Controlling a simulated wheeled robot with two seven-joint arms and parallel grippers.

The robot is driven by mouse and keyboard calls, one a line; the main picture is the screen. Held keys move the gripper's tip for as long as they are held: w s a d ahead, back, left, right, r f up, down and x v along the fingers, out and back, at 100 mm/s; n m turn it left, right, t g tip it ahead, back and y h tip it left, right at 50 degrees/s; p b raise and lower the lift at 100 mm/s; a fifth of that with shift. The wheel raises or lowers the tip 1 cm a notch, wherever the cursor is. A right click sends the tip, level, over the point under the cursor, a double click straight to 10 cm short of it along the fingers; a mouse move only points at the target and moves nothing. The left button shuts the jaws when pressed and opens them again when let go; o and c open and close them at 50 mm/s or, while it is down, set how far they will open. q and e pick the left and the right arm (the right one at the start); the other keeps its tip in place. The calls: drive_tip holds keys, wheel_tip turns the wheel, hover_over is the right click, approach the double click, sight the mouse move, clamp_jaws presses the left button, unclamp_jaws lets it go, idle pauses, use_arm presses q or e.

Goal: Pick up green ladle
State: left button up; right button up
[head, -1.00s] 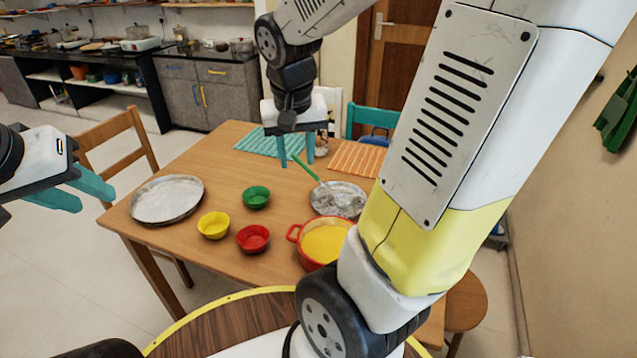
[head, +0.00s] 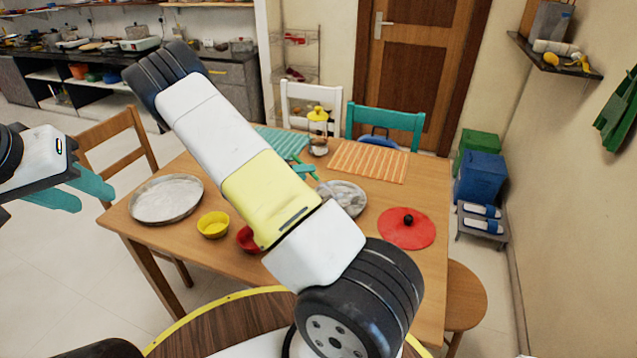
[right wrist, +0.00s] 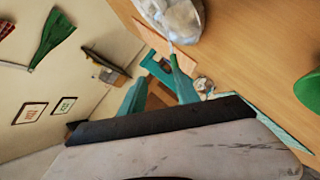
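A thin pale piece, perhaps the ladle's shaft, shows by one fingertip; contact is unclear. My left gripper (head: 96,199) is open and empty, left of the table.
A large round tray (head: 167,199), a yellow bowl (head: 213,225) and a partly hidden red bowl (head: 247,240) stand on the table. A red lid (head: 408,232) lies at the right. An orange mat (head: 368,162) and a jar (head: 318,140) are at the back.

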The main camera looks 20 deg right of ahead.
drive_tip(key=w+d+f, duration=0.1)
drive_tip(key=d, duration=0.1)
drive_tip(key=w+d+f+t, duration=0.1)
drive_tip(key=w+d, duration=0.1)
drive_tip(key=w+d+f+n+t, duration=0.1)
drive_tip(key=w+d+f, duration=0.1)
drive_tip(key=shift+w+d+h, duration=0.1)
drive_tip(key=shift+d+h, duration=0.1)
drive_tip(key=shift+h, duration=0.1)
clamp_jaws()
idle(1.5)
